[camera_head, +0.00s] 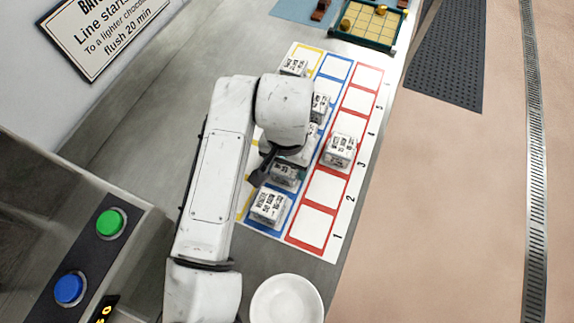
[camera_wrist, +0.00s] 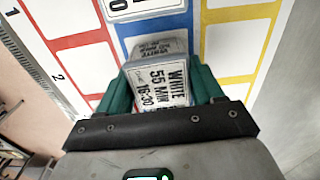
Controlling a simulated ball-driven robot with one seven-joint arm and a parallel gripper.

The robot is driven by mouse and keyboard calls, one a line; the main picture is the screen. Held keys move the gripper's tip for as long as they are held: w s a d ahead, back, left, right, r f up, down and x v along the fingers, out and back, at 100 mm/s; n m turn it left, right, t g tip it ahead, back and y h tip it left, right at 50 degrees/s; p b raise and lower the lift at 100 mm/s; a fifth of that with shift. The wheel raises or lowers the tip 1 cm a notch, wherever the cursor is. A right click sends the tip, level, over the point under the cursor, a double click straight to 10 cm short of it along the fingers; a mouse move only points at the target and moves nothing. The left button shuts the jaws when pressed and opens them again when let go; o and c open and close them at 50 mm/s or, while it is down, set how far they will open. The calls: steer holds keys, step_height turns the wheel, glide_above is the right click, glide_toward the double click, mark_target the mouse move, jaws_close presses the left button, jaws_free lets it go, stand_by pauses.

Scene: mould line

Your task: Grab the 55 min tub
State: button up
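The 55 min tub, a small pale tub whose label reads WHITE, 55 MIN and 16:30 (camera_wrist: 168,88), sits between the green fingers of my gripper (camera_wrist: 160,82) in the wrist view. The fingers flank it closely on both sides. I see no clear gap, but I cannot tell whether they press on it. In the head view my gripper (camera_head: 266,164) is mostly hidden behind my arm, beside a shaded tub (camera_head: 285,171) in the blue column of the mat. Whether the tub is lifted is not clear.
The mat (camera_head: 315,224) has yellow, blue and red columns with numbered rows. Other labelled tubs stand near: one nearer (camera_head: 268,208), one in the red column (camera_head: 340,150), others farther back. A white bowl (camera_head: 286,302) stands at the front. A green-rimmed tray (camera_head: 372,22) lies beyond.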

steer(key=c, duration=0.6)
steer(key=shift+r, duration=0.1)
steer(key=shift+r, duration=0.4)
step_height(320, 180, up, 2)
steer(key=shift+r, duration=0.1)
steer(key=s+d+r+b, duration=0.1)
steer(key=s+d+r, duration=0.6)
steer(key=s+r, duration=0.4)
steer(key=r+p, duration=0.4)
steer(key=s+r+p, duration=0.1)
steer(key=r+p, duration=0.1)
steer(key=shift+d, duration=0.1)
